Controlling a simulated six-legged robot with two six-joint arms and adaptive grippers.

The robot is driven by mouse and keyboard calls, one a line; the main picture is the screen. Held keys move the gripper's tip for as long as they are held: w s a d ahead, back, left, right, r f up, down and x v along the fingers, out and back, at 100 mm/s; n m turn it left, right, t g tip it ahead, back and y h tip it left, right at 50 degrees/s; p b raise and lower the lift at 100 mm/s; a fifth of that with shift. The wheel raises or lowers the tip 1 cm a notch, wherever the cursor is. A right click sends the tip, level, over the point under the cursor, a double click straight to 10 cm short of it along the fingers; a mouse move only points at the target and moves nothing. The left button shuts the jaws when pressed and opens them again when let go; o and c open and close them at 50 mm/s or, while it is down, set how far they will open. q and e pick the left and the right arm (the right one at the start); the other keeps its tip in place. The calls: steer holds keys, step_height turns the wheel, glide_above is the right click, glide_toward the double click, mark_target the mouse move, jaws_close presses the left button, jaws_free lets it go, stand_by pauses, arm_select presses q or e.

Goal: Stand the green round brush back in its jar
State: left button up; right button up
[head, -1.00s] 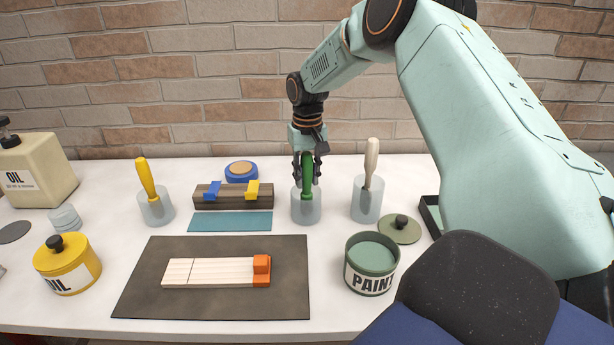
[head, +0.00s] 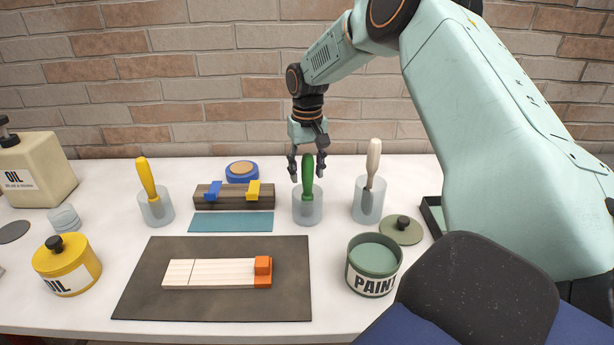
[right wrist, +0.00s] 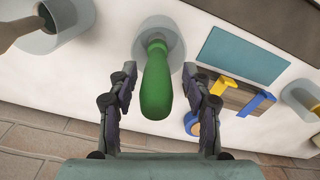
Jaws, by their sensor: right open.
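The green round brush (head: 308,176) stands handle up in its clear jar (head: 307,208), close to upright. My right gripper (head: 307,176) is open just above and around the top of the green handle. In the right wrist view the green brush (right wrist: 156,82) points up between the two spread fingers of my right gripper (right wrist: 160,98), with a gap on both sides. The jar (right wrist: 160,38) shows behind the handle there. The bristles are hidden inside the jar. My left gripper is not in view.
A jar with a white-handled brush (head: 373,165) stands to the right, and one with a yellow-handled brush (head: 147,178) to the left. An open paint can (head: 373,281) and a dark mat (head: 150,270) with a wooden piece (head: 210,272) lie in front.

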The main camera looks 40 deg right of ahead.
step_height(320, 180, up, 10)
steer(key=shift+f, duration=0.2)
steer(key=shift+s+r, duration=0.15)
steer(key=shift+r, duration=0.05)
steer(key=shift+s, duration=0.1)
steer(key=shift+f, duration=0.1)
